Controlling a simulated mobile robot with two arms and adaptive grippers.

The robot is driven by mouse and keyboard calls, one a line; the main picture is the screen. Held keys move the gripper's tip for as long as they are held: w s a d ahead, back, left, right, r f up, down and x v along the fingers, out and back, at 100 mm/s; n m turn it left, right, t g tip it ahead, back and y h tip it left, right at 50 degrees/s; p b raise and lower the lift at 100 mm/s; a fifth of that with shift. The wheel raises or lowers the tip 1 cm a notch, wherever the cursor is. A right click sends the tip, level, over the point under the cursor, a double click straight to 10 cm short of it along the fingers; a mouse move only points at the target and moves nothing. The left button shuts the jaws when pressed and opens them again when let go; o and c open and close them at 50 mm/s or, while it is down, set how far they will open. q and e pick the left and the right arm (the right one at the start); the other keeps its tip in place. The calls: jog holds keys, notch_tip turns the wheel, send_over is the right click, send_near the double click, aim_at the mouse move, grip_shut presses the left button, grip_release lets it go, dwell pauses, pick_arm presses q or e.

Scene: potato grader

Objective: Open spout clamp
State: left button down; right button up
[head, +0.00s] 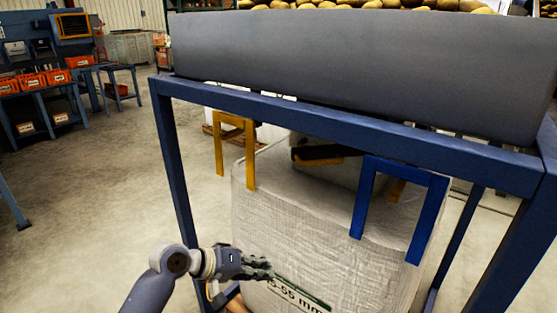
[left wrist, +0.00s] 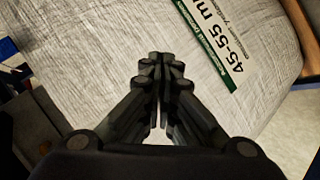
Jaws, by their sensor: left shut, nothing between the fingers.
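A dark clamp bar with an orange-yellow part (head: 318,154) sits across the pale spout above the big bag, under the frame; its far end is hidden. The white woven bag (head: 290,210) stands upright, and its label (left wrist: 225,45) reads 45-55 mm. My left gripper (head: 268,270) is in front of the bag's front face, low beside the label and well below the clamp. In the left wrist view its fingers (left wrist: 161,65) are together and empty, with the bag fabric beyond them. I cannot tell whether they touch it. The clamp is not in the wrist view. My right gripper is not in view.
A blue steel frame (head: 340,125) stands around the bag, with a grey hopper wall (head: 350,60) and potatoes (head: 400,4) above. A yellow loop (head: 250,150) and a blue loop (head: 364,195) rise at the bag's top corners. Floor at left is clear; workbenches stand beyond.

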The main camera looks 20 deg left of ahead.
pick_arm(q)
jog(key=w+a+r+n+t+h, duration=0.2)
jog(key=w+a+r, duration=0.1)
jog(key=r, duration=0.6)
jog(key=w+a+r+n+t+h, duration=0.1)
jog(key=w+a+r+n, duration=0.2)
jog(key=r, duration=0.5)
jog(key=w+a+r+t+h, duration=0.2)
jog(key=w+a+r, duration=0.15)
jog(key=r, duration=0.55)
jog(key=x, duration=1.1)
jog(key=shift+n, duration=0.3)
jog(key=s, duration=0.1)
jog(key=s+d, duration=0.1)
jog(key=s, duration=0.1)
jog(key=shift+s+d+b, duration=0.3)
jog(key=shift+s+b, duration=0.05)
jog(key=shift+b, duration=0.05)
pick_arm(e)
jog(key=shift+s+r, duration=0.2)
pick_arm(q)
jog(key=shift+y, duration=0.3)
